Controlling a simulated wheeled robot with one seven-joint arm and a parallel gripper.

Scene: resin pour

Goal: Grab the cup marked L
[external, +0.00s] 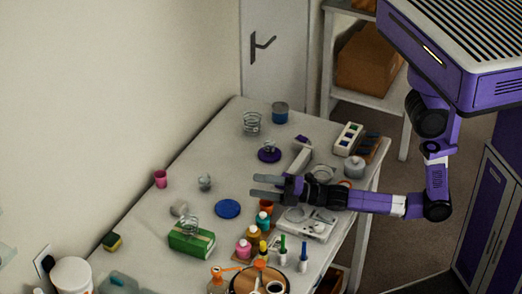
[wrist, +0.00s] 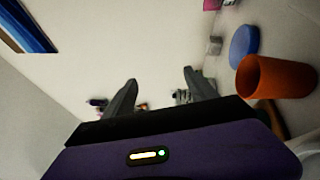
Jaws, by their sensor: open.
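I cannot read a letter L on any cup in either view. An orange cup (external: 266,207) stands on the table just below my gripper in the external view; it shows large at the right of the wrist view (wrist: 270,78). A pink cup (external: 160,179) stands near the table's left edge, and a pink thing shows at the top of the wrist view (wrist: 216,4). A small clear or grey cup (external: 205,182) stands between them, also in the wrist view (wrist: 214,46). My gripper (external: 254,187) is open and empty above the table, its fingers pointing left; they also show in the wrist view (wrist: 160,77).
A blue disc (external: 227,209) lies left of the orange cup. A green box (external: 192,242), several coloured bottles (external: 243,249) and a round wooden tray (external: 236,280) crowd the near side. A blue-banded tin (external: 280,113) stands at the back. The table's left middle has free room.

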